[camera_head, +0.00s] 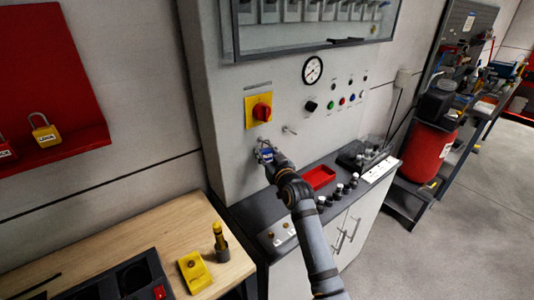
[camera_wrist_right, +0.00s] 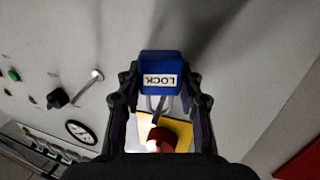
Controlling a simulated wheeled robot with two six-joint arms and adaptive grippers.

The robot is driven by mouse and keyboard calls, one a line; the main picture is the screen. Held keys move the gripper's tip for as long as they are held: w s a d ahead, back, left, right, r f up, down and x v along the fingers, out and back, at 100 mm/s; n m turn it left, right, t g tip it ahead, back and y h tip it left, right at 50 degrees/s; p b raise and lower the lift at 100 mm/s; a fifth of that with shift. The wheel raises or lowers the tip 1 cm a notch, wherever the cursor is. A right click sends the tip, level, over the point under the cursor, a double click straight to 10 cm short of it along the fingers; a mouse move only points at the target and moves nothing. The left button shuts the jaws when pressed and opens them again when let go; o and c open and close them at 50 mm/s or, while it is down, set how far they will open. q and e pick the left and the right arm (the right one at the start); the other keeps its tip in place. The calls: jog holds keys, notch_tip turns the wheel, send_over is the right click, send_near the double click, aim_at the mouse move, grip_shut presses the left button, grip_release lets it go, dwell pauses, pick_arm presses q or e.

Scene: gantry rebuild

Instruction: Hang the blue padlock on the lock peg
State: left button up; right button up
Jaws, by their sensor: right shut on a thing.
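The blue padlock (camera_head: 267,153) is between the fingers of my right gripper (camera_head: 268,156), just in front of the grey panel below the red rotary switch. In the right wrist view, the padlock (camera_wrist_right: 161,73) shows its LOCK label upside down between the fingertips of my right gripper (camera_wrist_right: 160,88), with its shackle toward the switch. I cannot tell whether the shackle touches anything. A thin metal peg (camera_head: 289,130) sticks out of the panel, up and right of the padlock; this peg (camera_wrist_right: 90,84) also shows in the wrist view, apart from the padlock. My left gripper is not visible.
The red switch (camera_head: 262,108) on its yellow plate is above the padlock. A red tray (camera_head: 318,177) and several black knobs stand on the ledge below right. A yellow padlock (camera_head: 44,131) hangs on the red board at left. A wooden bench (camera_head: 180,225) is lower left.

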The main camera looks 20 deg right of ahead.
dwell(0.3)
jog(key=o, duration=1.3)
jog(key=s+d, duration=0.1)
jog(key=s, duration=1.1)
jog(key=shift+r, duration=0.3)
jog(key=shift+d+f, duration=0.1)
